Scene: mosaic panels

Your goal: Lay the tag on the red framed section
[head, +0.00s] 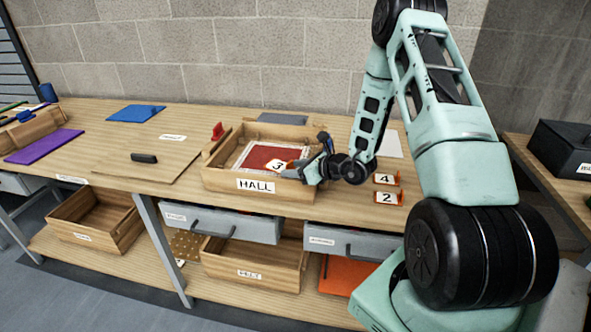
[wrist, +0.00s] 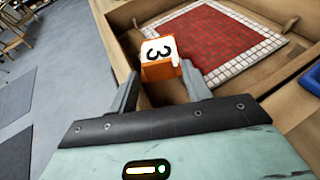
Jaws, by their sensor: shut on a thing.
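An orange tag with a white face marked 3 (wrist: 160,60) is held between the fingertips of my gripper (wrist: 166,80). In the head view the tag (head: 279,167) shows at the front right of a wooden tray labelled HALL (head: 223,181). Inside the tray lies a mosaic panel with a red tiled section (head: 259,157) framed by white tiles. In the wrist view the red section (wrist: 215,40) lies beyond the tag and to its right. My gripper (head: 298,170) is over the tray's front right part. The gap between tag and tray floor is unclear.
Tags 4 (head: 385,179) and 2 (head: 387,197) stand on the bench right of the tray. A red object (head: 217,131) stands by the tray's back left corner. A board with a black block (head: 144,158) lies to the left.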

